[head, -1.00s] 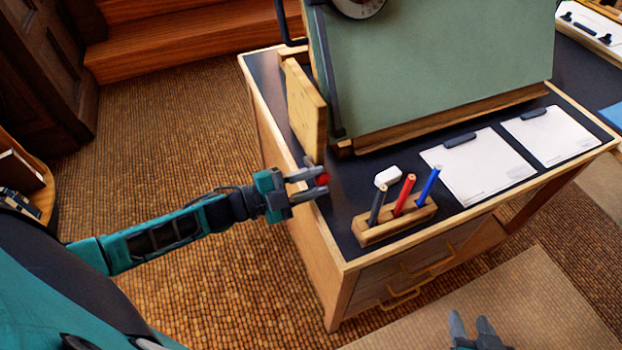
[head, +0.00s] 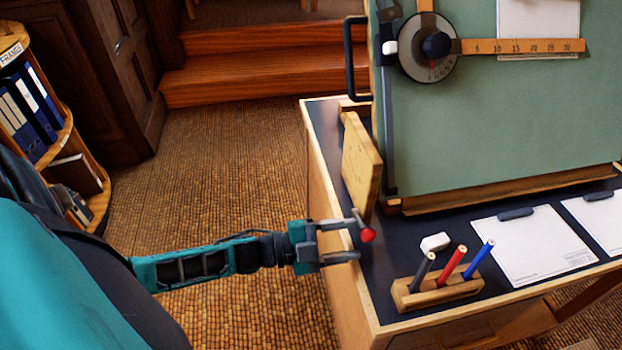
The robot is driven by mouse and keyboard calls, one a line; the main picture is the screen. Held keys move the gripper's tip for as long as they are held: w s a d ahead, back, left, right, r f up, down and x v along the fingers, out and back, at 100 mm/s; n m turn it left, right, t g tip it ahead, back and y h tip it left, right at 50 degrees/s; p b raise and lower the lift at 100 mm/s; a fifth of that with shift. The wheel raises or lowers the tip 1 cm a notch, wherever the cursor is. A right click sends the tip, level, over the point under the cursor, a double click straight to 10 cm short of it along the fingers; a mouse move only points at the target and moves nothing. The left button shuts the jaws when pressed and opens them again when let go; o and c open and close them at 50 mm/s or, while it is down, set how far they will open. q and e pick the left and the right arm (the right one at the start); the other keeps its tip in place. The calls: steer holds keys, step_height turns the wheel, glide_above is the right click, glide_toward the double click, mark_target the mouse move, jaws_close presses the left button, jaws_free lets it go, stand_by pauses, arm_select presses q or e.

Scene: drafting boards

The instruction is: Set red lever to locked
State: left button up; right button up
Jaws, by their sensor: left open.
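The red lever is a thin grey rod with a round red knob (head: 368,235). It sits at the lower front end of the wooden side panel, by the desk's left edge, with the rod slanting down to the right toward the knob. My left gripper (head: 355,240) is open, reaching in from the left. Its two fingers point right, one at about the rod's height and one below the knob, with the knob just by the fingertips. I cannot tell whether they touch. Any locked marking is not visible. My right gripper is out of view.
The green drafting board (head: 500,120) stands on the desk behind, with a dial and ruler (head: 520,46). A wooden pen holder (head: 437,290), a white eraser (head: 436,243) and clipboards (head: 530,250) lie to the right. A bookshelf (head: 70,130) stands at left. The floor between is clear.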

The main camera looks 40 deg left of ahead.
arm_select(q)
steer(key=v, duration=1)
steer(key=shift+s+a, duration=0.2)
steer(key=s+d+f+n+g+y, duration=0.2)
steer(key=d+f+n+y, duration=0.4)
steer(key=n, duration=1)
steer(key=d+y, duration=0.3)
steer(key=y, duration=0.1)
steer(key=shift+d+f, duration=0.3)
